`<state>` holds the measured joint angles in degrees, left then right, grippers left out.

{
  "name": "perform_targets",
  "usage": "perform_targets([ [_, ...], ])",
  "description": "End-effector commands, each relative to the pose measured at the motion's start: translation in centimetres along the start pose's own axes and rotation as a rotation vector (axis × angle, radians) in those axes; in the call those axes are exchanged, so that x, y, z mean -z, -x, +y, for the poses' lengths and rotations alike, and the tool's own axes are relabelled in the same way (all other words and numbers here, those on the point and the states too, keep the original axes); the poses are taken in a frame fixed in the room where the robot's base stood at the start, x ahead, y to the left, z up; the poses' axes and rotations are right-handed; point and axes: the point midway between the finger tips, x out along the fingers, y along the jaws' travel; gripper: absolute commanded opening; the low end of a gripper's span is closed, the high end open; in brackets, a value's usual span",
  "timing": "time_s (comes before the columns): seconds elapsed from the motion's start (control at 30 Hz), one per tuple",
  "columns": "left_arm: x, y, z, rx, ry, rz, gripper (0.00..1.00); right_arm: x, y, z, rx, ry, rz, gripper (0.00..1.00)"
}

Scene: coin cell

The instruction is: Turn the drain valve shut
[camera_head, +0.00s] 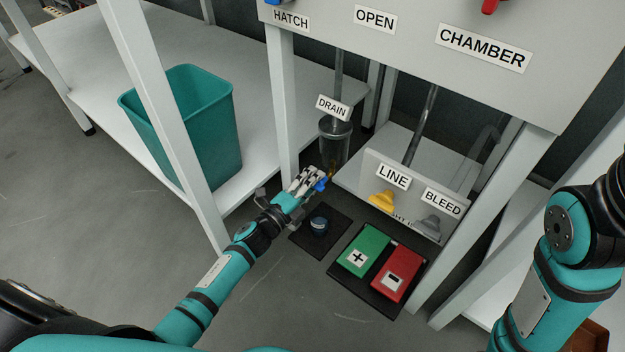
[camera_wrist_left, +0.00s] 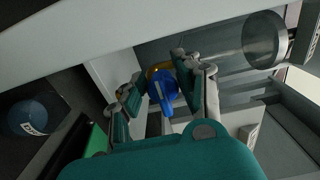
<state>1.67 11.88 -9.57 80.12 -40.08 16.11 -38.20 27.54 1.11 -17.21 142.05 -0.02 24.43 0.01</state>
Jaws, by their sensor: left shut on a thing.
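The drain valve has a blue handle (camera_head: 320,184) on a brass body (camera_head: 332,172), below a clear cylinder (camera_head: 335,140) labelled DRAIN (camera_head: 333,107). My left gripper (camera_head: 311,180) is at the blue handle, shut on it. In the left wrist view the blue handle (camera_wrist_left: 162,86) lies between the two fingers of the left gripper (camera_wrist_left: 158,92), with brass showing behind it. The fingers hide part of the handle in the head view. My right arm shows at the right edge, but its gripper is not in view.
A yellow LINE knob (camera_head: 383,200) and a grey BLEED knob (camera_head: 428,224) sit to the right. A teal bin (camera_head: 190,120) stands on the left shelf. White posts flank my left arm.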

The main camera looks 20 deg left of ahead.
Motion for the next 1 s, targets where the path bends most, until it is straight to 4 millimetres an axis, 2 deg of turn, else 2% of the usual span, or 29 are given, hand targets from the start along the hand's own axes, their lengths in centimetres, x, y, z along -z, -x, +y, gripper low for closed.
perform_targets([
  [0.37,-0.2,0.1,0.2,-0.005,0.005,-0.004,0.00,0.0,0.0,0.0,0.000,-0.001,-0.001,0.40],
  [0.4,-0.2,0.1,0.2,-0.005,0.005,-0.004,0.35,0.0,0.0,0.0,0.000,-0.001,-0.001,0.40],
  [0.53,-0.1,0.1,0.2,-0.004,0.005,-0.003,0.52,-0.1,0.1,0.0,0.000,-0.001,-0.002,0.40],
  [0.83,0.0,0.2,0.1,-0.002,0.004,-0.001,0.52,-0.2,0.2,0.0,0.003,0.002,-0.009,0.40],
  [1.0,-0.1,2.2,0.2,-0.004,0.003,-0.001,0.52,-0.1,0.1,0.0,0.002,0.001,-0.006,0.40],
])
